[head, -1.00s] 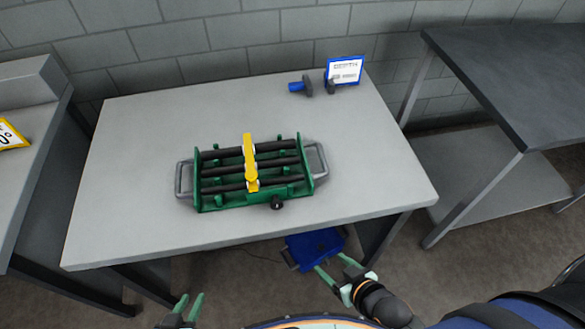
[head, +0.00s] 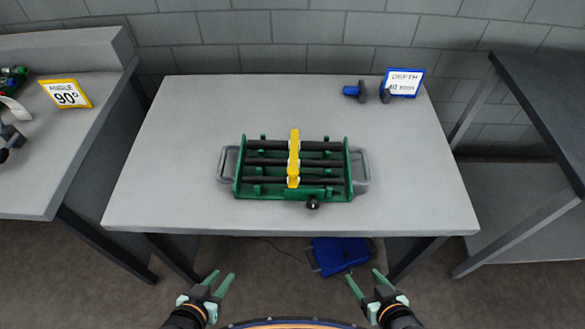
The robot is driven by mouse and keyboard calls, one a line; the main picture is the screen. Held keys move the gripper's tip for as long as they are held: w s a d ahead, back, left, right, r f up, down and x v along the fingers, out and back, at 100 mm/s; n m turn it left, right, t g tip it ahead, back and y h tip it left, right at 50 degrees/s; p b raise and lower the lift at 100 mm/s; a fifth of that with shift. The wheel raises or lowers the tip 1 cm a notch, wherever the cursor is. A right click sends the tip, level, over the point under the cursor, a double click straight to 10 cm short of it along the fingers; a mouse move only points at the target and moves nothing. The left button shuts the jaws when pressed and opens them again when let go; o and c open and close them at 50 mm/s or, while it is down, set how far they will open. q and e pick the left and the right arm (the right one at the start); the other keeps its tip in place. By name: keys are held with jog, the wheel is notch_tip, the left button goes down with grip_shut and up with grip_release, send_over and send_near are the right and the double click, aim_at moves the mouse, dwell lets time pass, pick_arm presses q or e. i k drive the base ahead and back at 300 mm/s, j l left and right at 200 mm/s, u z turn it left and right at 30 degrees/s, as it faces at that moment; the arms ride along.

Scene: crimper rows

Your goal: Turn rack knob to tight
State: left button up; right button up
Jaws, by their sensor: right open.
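The green rack (head: 242,188) sits near the middle of the grey table, with dark bars running across it and a grey handle at each end. A yellow bar (head: 294,160) crosses over the dark bars. The black rack knob (head: 313,202) is on the rack's front side, right of the yellow bar; its setting cannot be read. My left gripper (head: 220,281) is open and empty, low in the view in front of the table. My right gripper (head: 364,280) is open and empty, also in front of the table, below and right of the knob.
The grey table (head: 170,170) is clear around the rack. A blue-framed depth sign (head: 405,78) and a blue and black tool (head: 354,91) are at its back right. A blue object (head: 338,255) lies beneath it. Other benches stand left (head: 60,150) and right (head: 530,75).

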aim_at(312, 204)
jog(key=j+z, duration=0.8)
jog(key=k+j+z, duration=0.1)
jog(key=j+z, duration=0.3)
